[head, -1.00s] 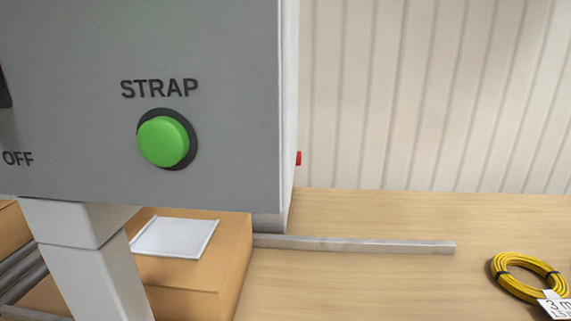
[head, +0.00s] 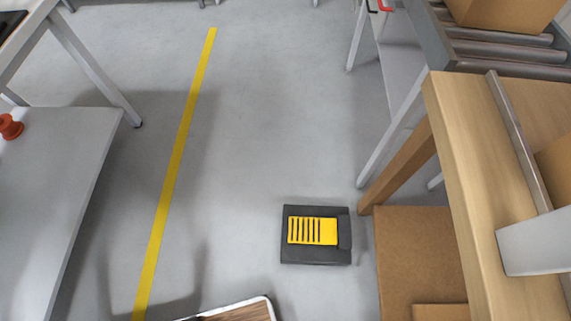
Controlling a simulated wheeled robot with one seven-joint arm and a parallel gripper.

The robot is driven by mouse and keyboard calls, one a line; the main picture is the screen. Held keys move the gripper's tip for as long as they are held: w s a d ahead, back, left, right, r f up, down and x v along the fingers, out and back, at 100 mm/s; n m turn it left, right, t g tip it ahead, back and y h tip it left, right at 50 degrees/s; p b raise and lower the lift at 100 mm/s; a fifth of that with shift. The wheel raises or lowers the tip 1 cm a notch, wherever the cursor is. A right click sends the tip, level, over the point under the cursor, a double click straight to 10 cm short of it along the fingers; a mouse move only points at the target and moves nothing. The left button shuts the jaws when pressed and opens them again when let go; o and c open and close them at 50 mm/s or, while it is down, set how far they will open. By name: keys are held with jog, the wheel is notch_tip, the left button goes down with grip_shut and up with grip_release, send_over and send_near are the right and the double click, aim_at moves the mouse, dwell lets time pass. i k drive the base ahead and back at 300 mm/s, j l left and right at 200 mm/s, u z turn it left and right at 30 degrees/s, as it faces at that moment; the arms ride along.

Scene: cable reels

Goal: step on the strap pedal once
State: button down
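The pedal (head: 316,235) sits on the grey floor, a little right of and below the middle of the head view. It is a dark, squarish block with a yellow, black-striped tread plate on top. Its top is in plain sight and nothing rests on it. No lettering can be read on it. My gripper is not in view.
A wooden bench (head: 459,180) stands at right, with a brown box (head: 420,250) under it, just right of the pedal. A roller conveyor (head: 510,50) is at upper right. A grey table (head: 60,170) is at left. Floor around a yellow line (head: 178,160) is clear.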

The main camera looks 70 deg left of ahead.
aim_at(305, 231)
jog(key=k+l+u, duration=0.15)
jog(key=u, duration=0.3)
jog(key=k+l+u, duration=0.15)
jog(key=u, duration=0.3)
jog(key=k+l+u, duration=0.2)
jog(key=u, duration=0.25)
jog(key=k, duration=0.2)
